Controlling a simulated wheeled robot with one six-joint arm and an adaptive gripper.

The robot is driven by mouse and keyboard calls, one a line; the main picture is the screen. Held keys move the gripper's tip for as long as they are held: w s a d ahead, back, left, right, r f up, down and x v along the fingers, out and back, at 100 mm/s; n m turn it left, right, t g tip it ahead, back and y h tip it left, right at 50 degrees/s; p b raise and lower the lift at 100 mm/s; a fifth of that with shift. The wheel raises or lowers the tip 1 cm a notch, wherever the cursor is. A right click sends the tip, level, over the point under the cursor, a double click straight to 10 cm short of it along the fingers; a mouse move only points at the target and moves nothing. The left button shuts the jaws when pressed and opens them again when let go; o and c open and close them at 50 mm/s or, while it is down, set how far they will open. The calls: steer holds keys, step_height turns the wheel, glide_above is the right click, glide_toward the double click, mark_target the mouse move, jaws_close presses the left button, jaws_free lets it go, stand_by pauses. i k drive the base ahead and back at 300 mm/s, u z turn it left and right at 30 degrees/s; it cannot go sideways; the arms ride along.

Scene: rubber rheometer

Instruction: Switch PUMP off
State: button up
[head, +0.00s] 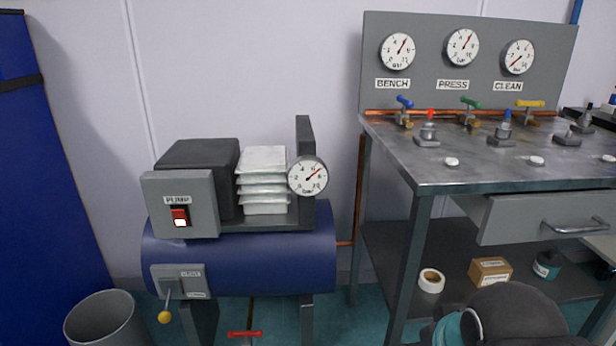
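The PUMP switch (180,216) is a red rocker with a bright white lower part. It sits on the front of a grey box (203,190) under a label reading PUMP, at the left of the head view. The box is mounted on top of a blue horizontal tank (275,262). Nothing covers the switch, and nothing touches it. My gripper is not in view. A dark rounded shape with a teal band at the bottom right seems to be part of my arm, well to the right of the switch.
A lever with a yellow knob (165,317) hangs below the tank's front plate. A red handle (245,334) is under the tank. A grey bin (104,322) stands at lower left. The metal bench (450,170) with gauges and valves stands at right. Space before the switch looks clear.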

mark_target(179, 217)
steer(key=z, duration=0.05)
steer(key=k, duration=0.45)
steer(key=u, duration=0.3)
steer(key=i, duration=0.3)
steer(key=u, duration=0.95)
